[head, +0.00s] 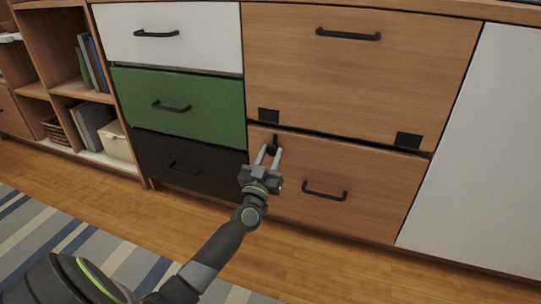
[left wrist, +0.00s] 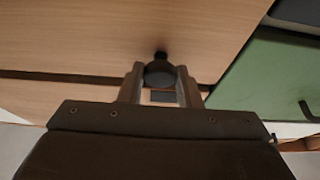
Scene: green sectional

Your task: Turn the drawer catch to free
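The drawer catch (head: 274,141) is a small black piece at the top left of the lower wooden drawer front (head: 338,184). In the left wrist view the catch (left wrist: 160,73) shows as a dark round knob with a small tab. My left gripper (head: 269,152) reaches it from the front, with one finger on each side. In the left wrist view the fingers of my left gripper (left wrist: 160,80) sit close against both sides of the knob and appear to touch it. Part of the catch is hidden behind the fingers. My right gripper is not in view.
The wooden drawer has a black bar handle (head: 325,190). Above it is a large wooden front (head: 350,75) with two black plates on its lower edge. White, green (head: 180,105) and black drawers stand to the left. A striped rug (head: 60,240) lies on the floor.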

